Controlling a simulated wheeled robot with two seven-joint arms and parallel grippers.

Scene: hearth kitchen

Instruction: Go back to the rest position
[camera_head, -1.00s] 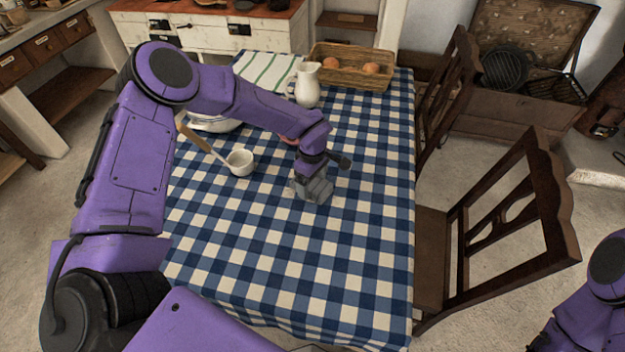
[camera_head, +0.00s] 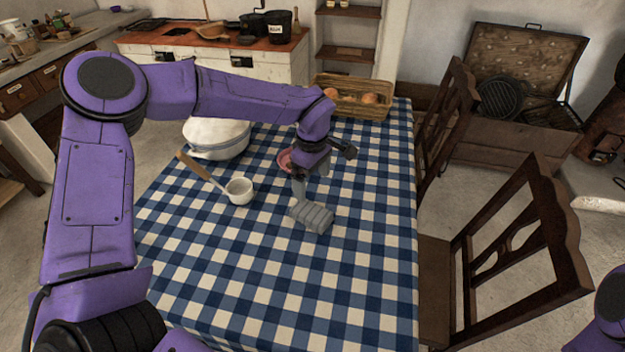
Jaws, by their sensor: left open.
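My left arm (camera_head: 240,98) is purple and reaches in from the left over the table. My left gripper (camera_head: 312,216) is grey, points down and is open, with nothing seen between its fingers. It is above the middle of the blue-and-white checked tablecloth (camera_head: 270,270), right of the small white dipper (camera_head: 238,190). How high it is above the cloth I cannot tell. A purple part of my right arm (camera_head: 610,305) shows at the lower right edge; its gripper is out of view.
A white pot (camera_head: 218,136), a partly hidden pink dish (camera_head: 285,160) and a wicker basket (camera_head: 375,105) with orange-brown round items stand on the table. Wooden chairs (camera_head: 530,250) line its right side. The front of the tablecloth is clear.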

